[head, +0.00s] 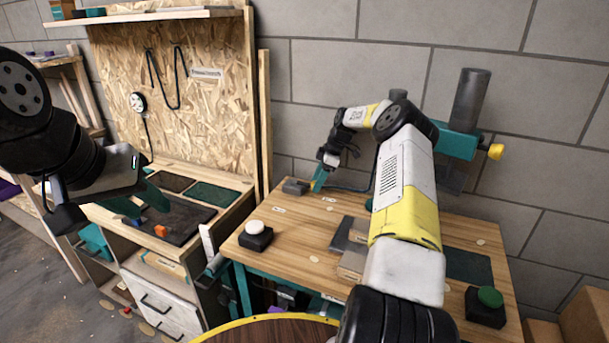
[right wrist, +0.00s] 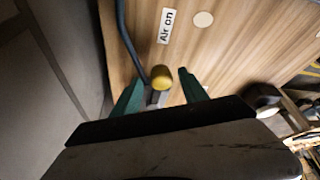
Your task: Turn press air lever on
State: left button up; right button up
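The air lever's round yellow knob (right wrist: 161,77) shows in the right wrist view, on a short grey stem above the wooden table top. A white label reading "Air on" (right wrist: 167,26) lies just beyond it. My right gripper (right wrist: 163,75) is open, with one teal finger on each side of the knob and a visible gap on both sides. In the head view my right gripper (head: 319,181) is at the table's back left corner, beside a small grey block (head: 296,187); the lever is hardly visible there. My left gripper (head: 152,211) is open and empty over the left workbench.
The press table (head: 300,232) carries a white button on a black box (head: 256,234) and a green button box (head: 487,305). A blue hose (right wrist: 127,38) runs close to the lever. A grey block wall (head: 330,75) stands right behind the table.

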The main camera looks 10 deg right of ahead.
jog(key=v, duration=0.7)
jog(key=shift+r, duration=0.35)
jog(key=shift+d, duration=0.15)
